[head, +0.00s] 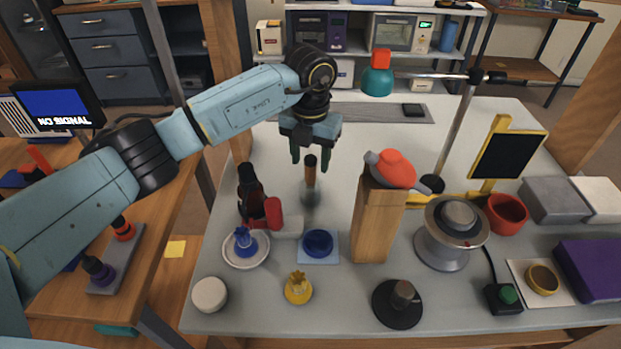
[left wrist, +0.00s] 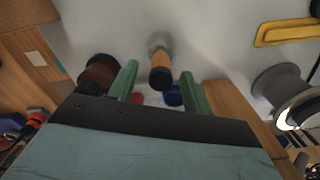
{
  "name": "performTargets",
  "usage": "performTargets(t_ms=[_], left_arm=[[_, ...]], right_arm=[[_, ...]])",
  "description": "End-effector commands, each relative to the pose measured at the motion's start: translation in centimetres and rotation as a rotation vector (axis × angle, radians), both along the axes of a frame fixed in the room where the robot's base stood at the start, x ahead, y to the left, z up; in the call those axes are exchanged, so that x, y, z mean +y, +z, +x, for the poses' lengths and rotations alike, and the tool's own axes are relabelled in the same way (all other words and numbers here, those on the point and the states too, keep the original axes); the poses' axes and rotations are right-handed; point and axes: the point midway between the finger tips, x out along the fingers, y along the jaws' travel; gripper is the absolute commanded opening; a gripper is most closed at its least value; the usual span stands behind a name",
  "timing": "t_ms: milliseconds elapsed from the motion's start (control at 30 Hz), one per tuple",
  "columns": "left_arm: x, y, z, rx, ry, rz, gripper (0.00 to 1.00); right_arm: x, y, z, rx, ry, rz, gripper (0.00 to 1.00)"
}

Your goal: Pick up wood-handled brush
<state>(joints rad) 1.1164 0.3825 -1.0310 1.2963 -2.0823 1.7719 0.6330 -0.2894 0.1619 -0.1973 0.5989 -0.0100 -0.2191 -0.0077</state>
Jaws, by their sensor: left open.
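The wood-handled brush (head: 310,178) stands upright on the grey table, with a dark cap on top, a wooden handle and a pale, blurry lower end. It also shows in the left wrist view (left wrist: 160,68). My left gripper (head: 310,160) is above the brush, pointing down, with green fingers apart. In the left wrist view the brush handle lies between the lines of the two open fingers (left wrist: 163,80), and I see no contact. My right gripper is in neither view.
A dark red bottle (head: 250,190) stands left of the brush. A wooden block (head: 373,225) with a red-topped tool (head: 395,170) stands to the right. A blue dish (head: 318,242) and a white saucer (head: 232,262) are in front. The table behind is mostly clear.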

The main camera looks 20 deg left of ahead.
Motion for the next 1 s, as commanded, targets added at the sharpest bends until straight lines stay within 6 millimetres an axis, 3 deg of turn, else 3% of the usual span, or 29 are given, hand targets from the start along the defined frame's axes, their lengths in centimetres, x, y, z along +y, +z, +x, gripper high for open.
performTargets(t_ms=[200,433,800,1000], left_arm=[[-0.1,-3.3,-0.2,0.002,-0.001,-0.001,0.49],[-0.1,-3.4,-0.1,-0.001,-0.001,-0.001,0.49],[-0.1,-3.4,-0.1,-0.001,0.000,-0.001,0.02],[-0.1,-3.4,-0.1,-0.001,0.000,-0.001,0.00]], right_arm=[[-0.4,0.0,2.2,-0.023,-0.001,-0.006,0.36],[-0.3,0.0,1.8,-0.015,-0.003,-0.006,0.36],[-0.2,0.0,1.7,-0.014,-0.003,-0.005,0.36],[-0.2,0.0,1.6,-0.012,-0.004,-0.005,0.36]])
